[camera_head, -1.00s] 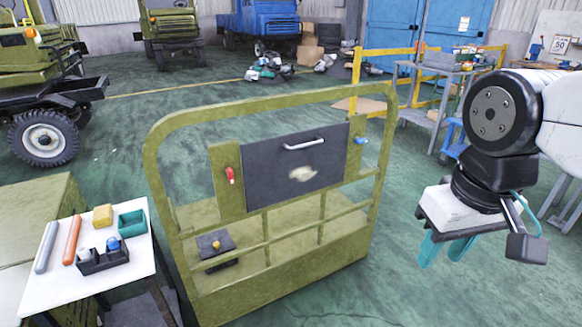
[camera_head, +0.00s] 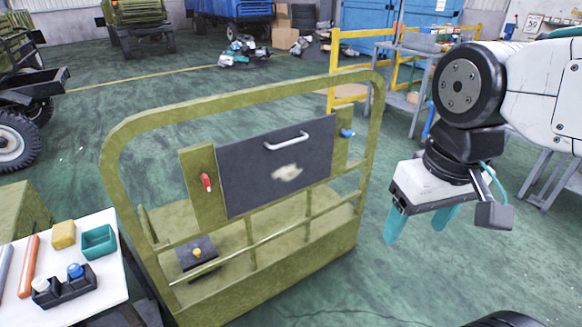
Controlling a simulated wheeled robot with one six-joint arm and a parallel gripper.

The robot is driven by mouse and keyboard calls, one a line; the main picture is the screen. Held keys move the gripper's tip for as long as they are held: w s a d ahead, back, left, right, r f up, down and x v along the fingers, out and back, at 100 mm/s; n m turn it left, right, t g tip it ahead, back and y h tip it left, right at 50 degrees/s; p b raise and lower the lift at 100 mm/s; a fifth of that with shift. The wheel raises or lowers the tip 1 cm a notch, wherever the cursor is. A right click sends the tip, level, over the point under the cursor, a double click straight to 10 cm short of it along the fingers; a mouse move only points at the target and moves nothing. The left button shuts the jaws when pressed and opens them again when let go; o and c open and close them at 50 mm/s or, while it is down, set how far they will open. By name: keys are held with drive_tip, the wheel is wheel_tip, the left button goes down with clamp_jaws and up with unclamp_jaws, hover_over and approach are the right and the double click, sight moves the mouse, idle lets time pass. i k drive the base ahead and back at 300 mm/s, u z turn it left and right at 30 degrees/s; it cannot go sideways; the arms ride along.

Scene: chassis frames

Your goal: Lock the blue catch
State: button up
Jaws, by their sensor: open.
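The blue catch (camera_head: 347,133) is a small blue knob on the olive post at the right edge of a dark panel (camera_head: 262,178). The panel has a pale handle (camera_head: 300,141) near its top and a worn light patch. A red catch (camera_head: 206,182) sits on the left post. The panel is mounted in an olive frame (camera_head: 160,119). My gripper (camera_head: 420,226) is to the right of the frame, its teal fingers apart and pointing down, with nothing between them. It is clear of the blue catch. I cannot tell whether the blue catch is locked.
A white table (camera_head: 95,295) at lower left holds a teal bin (camera_head: 99,242), a yellow block (camera_head: 63,235) and a black holder (camera_head: 66,290). A dark box with a yellow knob (camera_head: 197,252) lies inside the frame. A grey cart (camera_head: 400,98) stands behind. Green floor around the frame is open.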

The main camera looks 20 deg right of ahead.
sight(344, 133)
drive_tip(key=i, duration=0.9)
drive_tip(key=z, duration=0.05)
